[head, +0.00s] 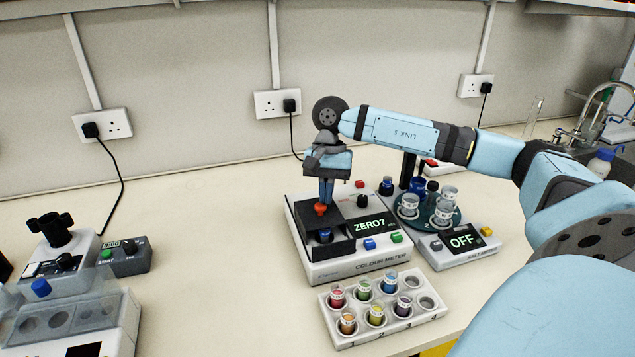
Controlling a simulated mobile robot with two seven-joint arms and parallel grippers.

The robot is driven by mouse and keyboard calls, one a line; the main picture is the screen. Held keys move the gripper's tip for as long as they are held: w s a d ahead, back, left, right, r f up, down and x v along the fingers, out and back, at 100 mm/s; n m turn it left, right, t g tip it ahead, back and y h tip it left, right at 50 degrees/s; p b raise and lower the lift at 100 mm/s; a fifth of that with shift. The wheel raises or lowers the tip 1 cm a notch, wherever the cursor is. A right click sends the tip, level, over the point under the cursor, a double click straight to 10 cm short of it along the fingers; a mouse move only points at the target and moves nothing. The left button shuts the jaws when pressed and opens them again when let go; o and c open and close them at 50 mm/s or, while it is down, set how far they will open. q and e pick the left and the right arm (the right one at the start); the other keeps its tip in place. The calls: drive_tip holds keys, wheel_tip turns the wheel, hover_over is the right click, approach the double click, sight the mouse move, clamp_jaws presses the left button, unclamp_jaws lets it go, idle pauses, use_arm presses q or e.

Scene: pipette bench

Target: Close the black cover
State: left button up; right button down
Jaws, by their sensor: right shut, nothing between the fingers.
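The colour meter (358,260) is a white box on the bench with a screen reading "ZERO?". On its left side is a black housing (337,248) with a dark recess, and a blue round thing (325,236) shows in it. I cannot clearly tell the black cover from this housing or how far open it stands. My right gripper (323,203) points down over the housing, its blue fingers shut and empty. A small orange-red piece (320,210) shows right at the fingertips; I cannot tell whether they touch it. My left gripper is not in view.
A white rack (387,335) of coloured vials stands in front of the meter. The salt meter (462,248), reading "OFF", with a round cup holder, stands to its right. Other devices (80,270) are at the left. The bench between them and the colour meter is clear.

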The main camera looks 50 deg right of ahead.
sight(331, 225)
drive_tip(key=s+a, duration=0.2)
drive_tip(key=s, duration=0.1)
drive_tip(key=shift+s+b, duration=0.15)
drive_tip(key=shift+b, duration=0.15)
drive_tip(key=shift+d, duration=0.1)
drive_tip(key=v, duration=1.3)
drive_tip(key=shift+r+p, duration=0.3)
drive_tip(key=shift+r, duration=0.1)
drive_tip(key=shift+d, duration=0.1)
